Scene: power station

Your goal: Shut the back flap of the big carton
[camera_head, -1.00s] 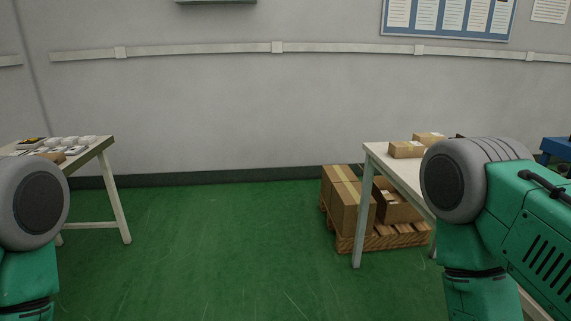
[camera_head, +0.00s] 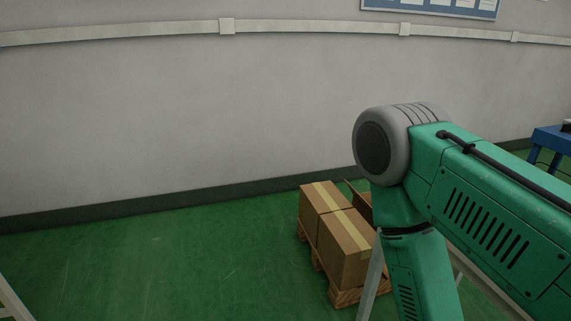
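Part of an open brown carton (camera_head: 361,203) shows on the pallet, with one raised flap edge. My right arm hides the rest of it, so I cannot tell how its back flap stands. Two taped, closed cartons stand to its left, one farther (camera_head: 317,203) and one nearer (camera_head: 341,249). My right arm rises in the right half of the view, but its gripper is out of the picture. My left arm and gripper are not in view.
The wooden pallet (camera_head: 346,297) sits on the green floor near the wall. A pale table leg (camera_head: 371,285) stands at its right front. Another leg (camera_head: 12,300) shows at the lower left corner. A blue table (camera_head: 552,138) stands far right. The floor left of the pallet is clear.

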